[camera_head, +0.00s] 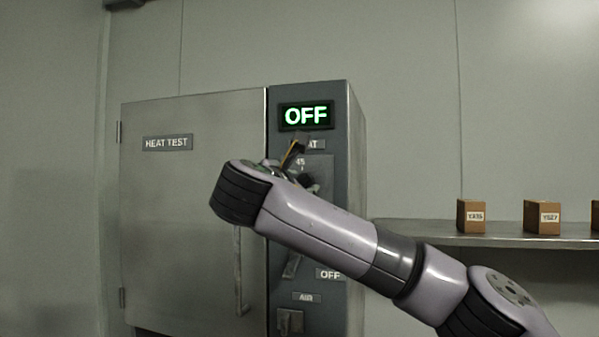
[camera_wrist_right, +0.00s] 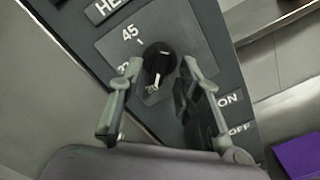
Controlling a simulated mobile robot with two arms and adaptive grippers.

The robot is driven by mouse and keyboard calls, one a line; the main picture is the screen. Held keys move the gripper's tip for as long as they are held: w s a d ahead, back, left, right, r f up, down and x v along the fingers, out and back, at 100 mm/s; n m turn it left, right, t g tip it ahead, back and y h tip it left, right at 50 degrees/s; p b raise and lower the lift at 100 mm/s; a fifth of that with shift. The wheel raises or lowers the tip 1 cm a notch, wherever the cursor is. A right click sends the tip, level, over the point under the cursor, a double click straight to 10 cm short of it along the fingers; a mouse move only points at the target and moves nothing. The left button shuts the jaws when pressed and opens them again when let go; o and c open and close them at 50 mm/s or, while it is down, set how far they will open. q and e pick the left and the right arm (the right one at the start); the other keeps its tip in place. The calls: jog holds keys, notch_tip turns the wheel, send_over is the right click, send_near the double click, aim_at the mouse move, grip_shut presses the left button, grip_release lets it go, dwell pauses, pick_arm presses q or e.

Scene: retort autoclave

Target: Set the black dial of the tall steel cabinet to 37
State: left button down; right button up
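The tall steel cabinet (camera_head: 195,205) stands left of centre in the head view, with a dark control panel (camera_head: 337,215) on its right side. Its display (camera_head: 306,116) reads OFF in green. In the right wrist view the black dial (camera_wrist_right: 158,58) sits on a grey plate, with "45" (camera_wrist_right: 130,33) at its upper left and a second number partly covered by a finger. My right gripper (camera_wrist_right: 162,72) is open, one finger on each side of the dial; contact cannot be told. In the head view my right arm hides the dial. My left gripper is not in view.
A cabinet door handle (camera_head: 239,270) hangs below my wrist. Lower on the panel are a lever (camera_head: 291,266) and a part under an AIR label (camera_head: 290,321). A shelf (camera_head: 500,233) at the right carries small brown boxes (camera_head: 471,216). A purple object (camera_wrist_right: 298,156) shows in the wrist view.

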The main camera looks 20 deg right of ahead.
jog(key=shift+w+d, duration=0.2)
jog(key=shift+w, duration=0.2)
grip_shut()
dwell(0.4)
